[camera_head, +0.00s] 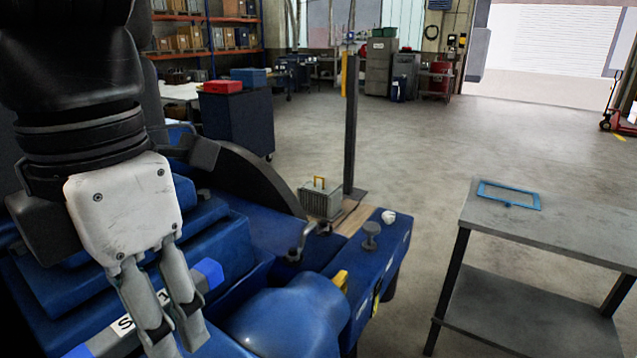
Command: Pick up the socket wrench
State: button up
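I cannot make out a socket wrench for certain in the head view. A small grey bent metal piece (306,238) stands on the blue machine (345,262); whether it is a wrench or a fitting of the machine, I cannot tell. My gripper (177,335) hangs at the lower left over blue machinery, pointing down. Its two fingers stand apart with a narrow gap between them, and I see nothing held there. Behind the fingers is a pale bar with blue ends and partly hidden lettering (124,325). My arm hides much of the left side.
A grey table (585,233) with a lower shelf stands at right, bearing a blue rectangular frame (508,195). A grey-green box with a yellow handle (320,200) stands beside a dark post (351,125). A dark blue cabinet (238,122) stands behind. The middle floor is clear.

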jog(key=shift+c, duration=0.6)
grip_shut()
jog(key=shift+r, duration=0.15)
notch_tip(320, 180, up, 10)
jog(key=shift+f, duration=0.2)
jog(key=shift+r, duration=0.1)
jog(key=c, duration=0.7)
grip_release()
jog(key=shift+c, duration=0.2)
grip_shut()
